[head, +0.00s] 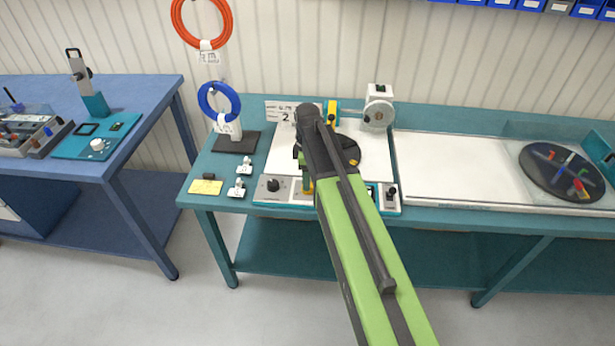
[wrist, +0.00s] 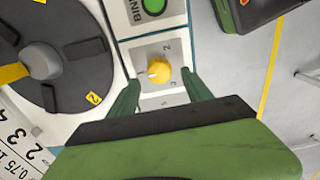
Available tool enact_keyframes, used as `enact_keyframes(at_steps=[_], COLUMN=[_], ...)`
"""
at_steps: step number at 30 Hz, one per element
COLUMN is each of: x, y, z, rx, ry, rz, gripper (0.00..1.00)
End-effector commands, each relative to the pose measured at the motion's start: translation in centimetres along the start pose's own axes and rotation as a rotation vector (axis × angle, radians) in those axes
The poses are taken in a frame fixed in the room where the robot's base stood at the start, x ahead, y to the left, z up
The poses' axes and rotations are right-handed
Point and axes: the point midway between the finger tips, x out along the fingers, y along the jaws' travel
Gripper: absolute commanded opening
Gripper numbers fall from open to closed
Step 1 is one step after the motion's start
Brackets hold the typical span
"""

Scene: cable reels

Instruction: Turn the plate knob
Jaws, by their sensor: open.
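The yellow round knob (wrist: 159,71) sits on a light grey dial panel (wrist: 150,52) with printed numbers, of which a 2 shows clearly above it. A small white mark shows on the knob's left side. My gripper (wrist: 160,78) is open, with one green finger on each side of the knob. Whether the fingers touch it cannot be told. In the head view a bit of yellow shows at the knob (head: 308,186), mostly hidden by my arm. The dark round plate (wrist: 62,92) with yellow number tags lies left of the panel in the wrist view.
A green button (wrist: 154,5) is on the panel above the knob. In the head view a black knob (head: 273,185) is to the left and a white reel unit (head: 378,110) stands behind.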

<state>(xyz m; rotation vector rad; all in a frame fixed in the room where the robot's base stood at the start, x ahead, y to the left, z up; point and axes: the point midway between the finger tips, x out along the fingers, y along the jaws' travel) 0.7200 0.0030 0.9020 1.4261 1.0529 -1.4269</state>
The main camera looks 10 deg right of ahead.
Motion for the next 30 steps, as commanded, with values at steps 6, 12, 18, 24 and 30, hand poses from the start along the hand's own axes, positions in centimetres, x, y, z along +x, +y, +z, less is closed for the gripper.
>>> enact_keyframes(at_steps=[6, 12, 18, 24, 30], x=[-6.2, -10.6, -13.9, -14.2, -14.0], y=[0.0, -0.1, -0.1, -0.1, -0.1], z=[0.0, 0.0, 0.0, 0.0, 0.0], rx=[0.0, 0.0, -0.001, -0.001, -0.001], ry=[0.0, 0.0, 0.0, 0.0, 0.0], rz=[-0.001, -0.001, -0.002, -0.002, -0.002], gripper=[0.58, 0.58, 0.58, 0.58, 0.58])
